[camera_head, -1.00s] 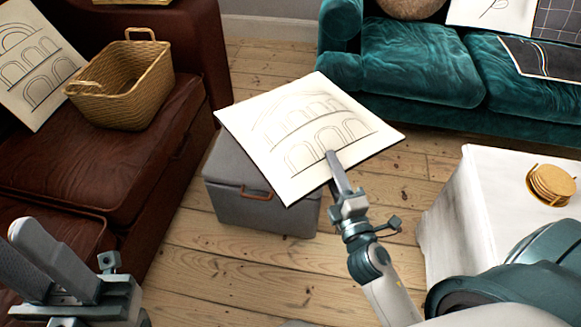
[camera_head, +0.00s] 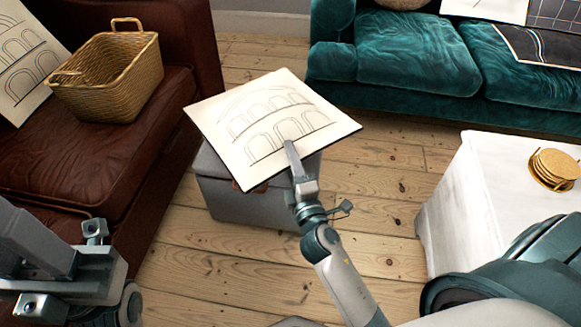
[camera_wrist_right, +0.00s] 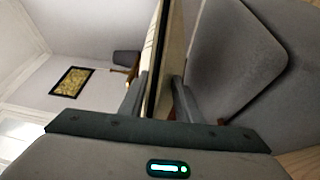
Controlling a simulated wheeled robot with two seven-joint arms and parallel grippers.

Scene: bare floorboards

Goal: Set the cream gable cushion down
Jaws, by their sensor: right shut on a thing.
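The cream gable cushion (camera_head: 262,112) is a flat cream square with drawn arches. In the head view it is above the grey box stool (camera_head: 222,192) and hides most of its top. My right gripper (camera_head: 292,152) is shut on the cushion's near edge. In the right wrist view the cushion (camera_wrist_right: 167,60) shows edge-on between the two fingers. The stool's grey top (camera_wrist_right: 235,50) shows beside it, apart from it. My left gripper (camera_head: 35,245) is at the lower left, away from the cushion; its fingertips are cut off or unclear.
A brown leather sofa (camera_head: 100,170) at left holds a wicker basket (camera_head: 115,75) and another arch-print cushion (camera_head: 22,60). A teal sofa (camera_head: 415,55) stands at the back. A white-covered table (camera_head: 470,180) at right carries a stack of round coasters (camera_head: 556,165). Floorboards are clear between them.

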